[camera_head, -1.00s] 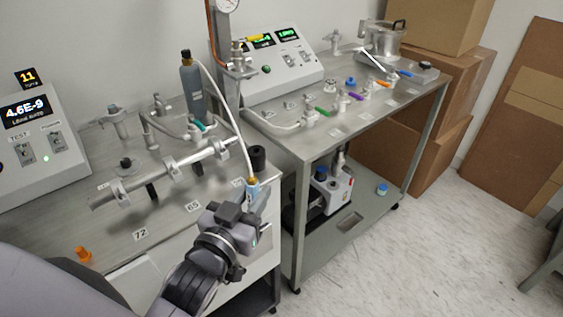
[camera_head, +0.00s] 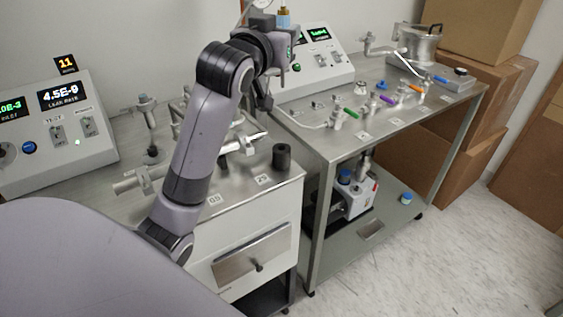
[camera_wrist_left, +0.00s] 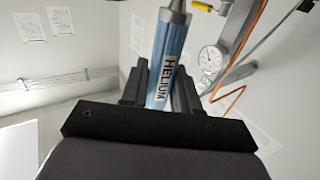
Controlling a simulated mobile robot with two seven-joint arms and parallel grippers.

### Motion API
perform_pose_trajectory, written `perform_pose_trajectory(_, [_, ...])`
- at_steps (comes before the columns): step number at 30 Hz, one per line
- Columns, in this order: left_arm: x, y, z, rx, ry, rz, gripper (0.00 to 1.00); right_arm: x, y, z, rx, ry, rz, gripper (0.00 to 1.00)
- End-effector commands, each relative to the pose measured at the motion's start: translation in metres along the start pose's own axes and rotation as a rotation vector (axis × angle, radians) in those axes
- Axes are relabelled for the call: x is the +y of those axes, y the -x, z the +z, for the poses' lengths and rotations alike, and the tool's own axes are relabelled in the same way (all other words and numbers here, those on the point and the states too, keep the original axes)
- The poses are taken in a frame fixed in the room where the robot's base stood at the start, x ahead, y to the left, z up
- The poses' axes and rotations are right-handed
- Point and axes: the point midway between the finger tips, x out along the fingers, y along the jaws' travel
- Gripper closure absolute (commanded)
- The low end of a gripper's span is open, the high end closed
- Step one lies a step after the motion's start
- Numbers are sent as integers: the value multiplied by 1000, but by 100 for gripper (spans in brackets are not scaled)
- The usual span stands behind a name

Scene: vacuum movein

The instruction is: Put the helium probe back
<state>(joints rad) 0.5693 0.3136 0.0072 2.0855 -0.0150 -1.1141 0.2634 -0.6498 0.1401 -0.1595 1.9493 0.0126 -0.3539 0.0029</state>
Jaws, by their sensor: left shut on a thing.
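The helium probe (camera_wrist_left: 168,50) is a blue cylinder lettered HELIUM with a grey metal end, seen in the left wrist view. My left gripper (camera_wrist_left: 160,88) is shut on it, with one dark finger on each side. In the head view the probe (camera_head: 284,17) shows as a small blue and brass piece at the top edge, held high above the bench by my left gripper (camera_head: 280,24). A black cylindrical cup (camera_head: 282,156), possibly the probe's holder, stands on the left bench near its right corner, well below the gripper. My right gripper is not in view.
My left arm crosses the left bench and hides much of its piping (camera_head: 140,180). A console (camera_head: 60,135) stands at left, another (camera_head: 318,60) on the right-hand bench (camera_head: 400,125). Cardboard boxes (camera_head: 470,60) stack at far right. A gauge (camera_wrist_left: 210,57) and orange tube are near the probe.

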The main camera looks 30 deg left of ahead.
Motion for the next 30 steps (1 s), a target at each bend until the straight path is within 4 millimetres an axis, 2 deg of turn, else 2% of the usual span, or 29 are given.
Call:
perform_pose_trajectory(2, [-3,0,-3,0,1,-4,100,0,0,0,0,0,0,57])
perform_pose_trajectory(5, [-3,-1,8,-5,2,-5,100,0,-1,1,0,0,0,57])
perform_pose_trajectory(19, [-3,0,124,-6,3,-5,100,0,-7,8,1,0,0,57])
perform_pose_trajectory(21, [-3,0,136,-4,2,-5,100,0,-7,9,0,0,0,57])
perform_pose_trajectory(30, [-3,0,168,-3,2,-4,100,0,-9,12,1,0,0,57])
